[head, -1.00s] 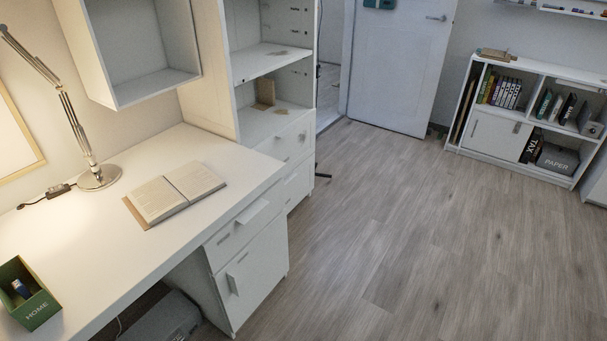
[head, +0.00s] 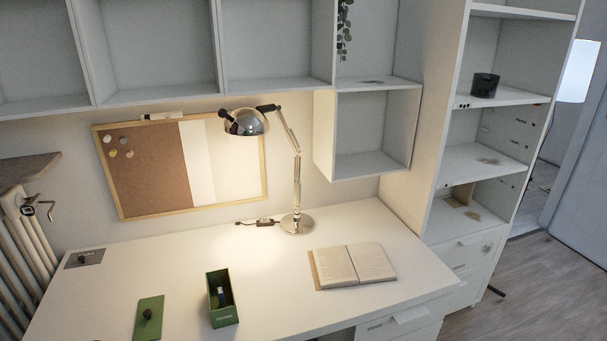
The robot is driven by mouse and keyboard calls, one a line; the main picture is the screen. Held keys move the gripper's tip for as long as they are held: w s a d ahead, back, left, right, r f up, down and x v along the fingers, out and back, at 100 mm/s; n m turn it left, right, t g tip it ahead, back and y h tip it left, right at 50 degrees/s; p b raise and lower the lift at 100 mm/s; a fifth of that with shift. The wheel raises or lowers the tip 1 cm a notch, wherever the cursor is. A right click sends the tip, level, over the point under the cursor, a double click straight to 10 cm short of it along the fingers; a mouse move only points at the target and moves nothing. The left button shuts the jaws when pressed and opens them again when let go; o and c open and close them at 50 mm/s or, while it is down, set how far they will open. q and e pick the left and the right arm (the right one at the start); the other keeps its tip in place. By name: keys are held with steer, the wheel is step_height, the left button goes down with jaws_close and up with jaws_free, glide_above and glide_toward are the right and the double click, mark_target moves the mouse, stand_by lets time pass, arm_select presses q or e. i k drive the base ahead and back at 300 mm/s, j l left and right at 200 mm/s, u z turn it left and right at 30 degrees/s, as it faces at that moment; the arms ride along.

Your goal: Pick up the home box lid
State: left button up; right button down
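A flat green lid (head: 148,326) with a dark round knob lies on the white desk near its front edge, at the bottom left of the head view. The open green home box (head: 228,316) stands to its right, apart from it, with a dark and blue item inside. The lettering on the box front is too small to read surely now. Neither of my grippers is in view.
An open book (head: 354,265) lies right of the box, and a lit desk lamp (head: 297,224) stands behind. A grey plate with a knob (head: 84,259) lies at the desk's left end, near a radiator (head: 28,232). The desk (head: 160,270) is clear between these.

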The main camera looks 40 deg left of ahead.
mark_target(148, 328)
steer(key=u, duration=1.8)
